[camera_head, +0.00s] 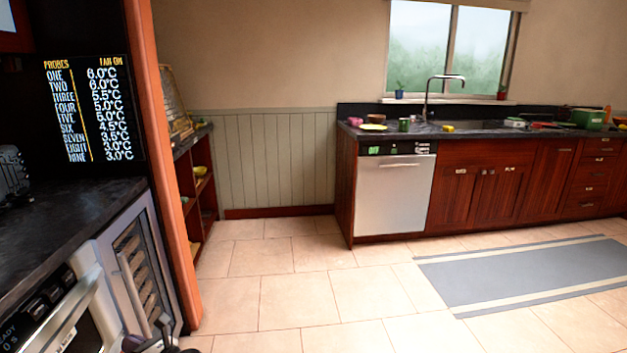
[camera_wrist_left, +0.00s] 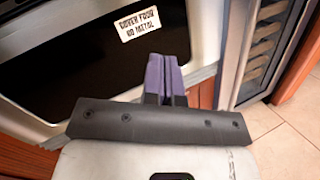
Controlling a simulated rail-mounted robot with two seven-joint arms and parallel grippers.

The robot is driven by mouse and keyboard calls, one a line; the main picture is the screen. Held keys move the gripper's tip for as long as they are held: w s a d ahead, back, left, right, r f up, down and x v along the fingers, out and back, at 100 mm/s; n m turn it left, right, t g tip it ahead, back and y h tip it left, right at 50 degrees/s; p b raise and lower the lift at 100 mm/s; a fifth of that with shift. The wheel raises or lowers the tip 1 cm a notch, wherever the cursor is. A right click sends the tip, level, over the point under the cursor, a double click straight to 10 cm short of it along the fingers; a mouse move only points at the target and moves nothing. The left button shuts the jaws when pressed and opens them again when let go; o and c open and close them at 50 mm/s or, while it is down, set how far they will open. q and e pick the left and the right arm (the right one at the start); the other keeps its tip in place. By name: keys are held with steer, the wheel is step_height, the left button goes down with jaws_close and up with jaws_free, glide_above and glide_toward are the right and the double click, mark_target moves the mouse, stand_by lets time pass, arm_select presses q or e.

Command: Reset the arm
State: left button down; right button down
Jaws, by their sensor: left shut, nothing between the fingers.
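My left gripper (camera_head: 160,340) shows only in part at the bottom edge of the head view, in front of the wine cooler side of the counter. In the left wrist view its purple fingers (camera_wrist_left: 165,76) are together with nothing between them. They are in front of the microwave drawer (camera_wrist_left: 95,55), which has a dark front and a white label. The microwave drawer (camera_head: 75,315) also shows at the lower left of the head view, with a silver handle. I cannot tell whether the fingers touch it. My right gripper is not in view.
A wine cooler (camera_head: 140,270) stands beside the microwave drawer, and a dark counter (camera_head: 60,225) lies above. An orange-brown post (camera_head: 165,160) rises at the counter's end.

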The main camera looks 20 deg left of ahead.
arm_select(q)
steer(key=w+d+r+m+t+h, duration=0.25)
steer(key=w+r+m+t, duration=0.3)
steer(key=m+t, duration=0.45)
steer(key=w+d+r+m+t+h, duration=0.2)
steer(key=w+d+r+m+t, duration=0.15)
steer(key=w+m+t, duration=0.6)
steer(key=s+d+r+m+h+p, duration=0.1)
steer(key=d+r+m+h, duration=0.2)
steer(key=d+m+h, duration=0.6)
steer(key=s+d+r+m+h+p, duration=0.1)
steer(key=s+d+r+m+h, duration=0.3)
steer(key=m, duration=0.9)
steer(key=s+d+f+m+g+h+p, duration=0.1)
steer(key=s+d+f+m+g+p, duration=0.1)
steer(key=s+d+m+g+p, duration=0.5)
steer(key=s+d+f+m+g+p, duration=0.2)
steer(key=s+d+m+p, duration=0.1)
steer(key=s+d+p, duration=0.8)
steer(key=s+f+g+p, duration=0.2)
steer(key=s+g+p, duration=0.35)
steer(key=s, duration=1.25)
step_height(320, 180, up, 37)
steer(key=p, duration=3.7)
steer(key=shift+a+m+t+h+p, duration=0.15)
steer(key=shift+m+t+h+p, duration=0.15)
steer(key=shift+m+h+p, duration=0.1)
